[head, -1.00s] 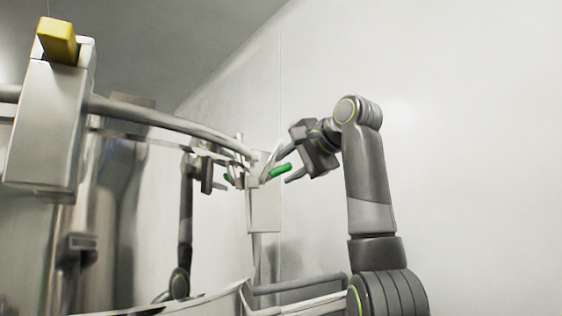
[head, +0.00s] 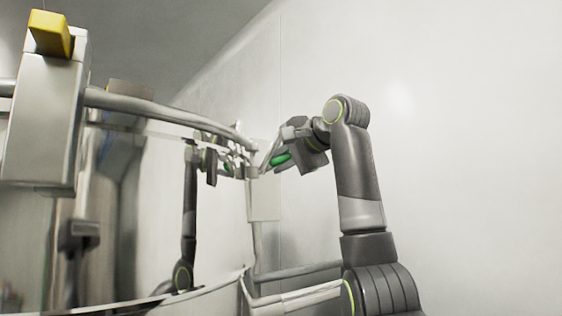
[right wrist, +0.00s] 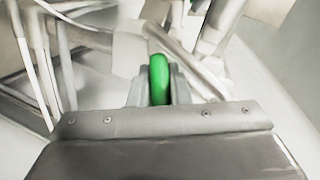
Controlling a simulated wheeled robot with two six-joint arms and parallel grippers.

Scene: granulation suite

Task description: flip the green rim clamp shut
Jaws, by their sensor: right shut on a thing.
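The green rim clamp's handle (head: 280,160) shows near the middle of the head view, sticking out from the pale clamp body at the end of the curved metal rim (head: 170,112). My right gripper (head: 277,158) reaches it from the right and is shut on it. In the right wrist view the green handle (right wrist: 159,80) stands upright between the two fingers of the right gripper (right wrist: 159,95), its lower end hidden by the gripper body. My left gripper is not seen; the smaller dark arm with a green spot left of centre looks like a reflection in the shiny metal.
A big pale clamp block with a yellow handle (head: 50,34) stands close at the left on the rim. Metal rails (head: 300,290) run below the right arm. A bare white wall (head: 460,150) fills the right side, with free room before it.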

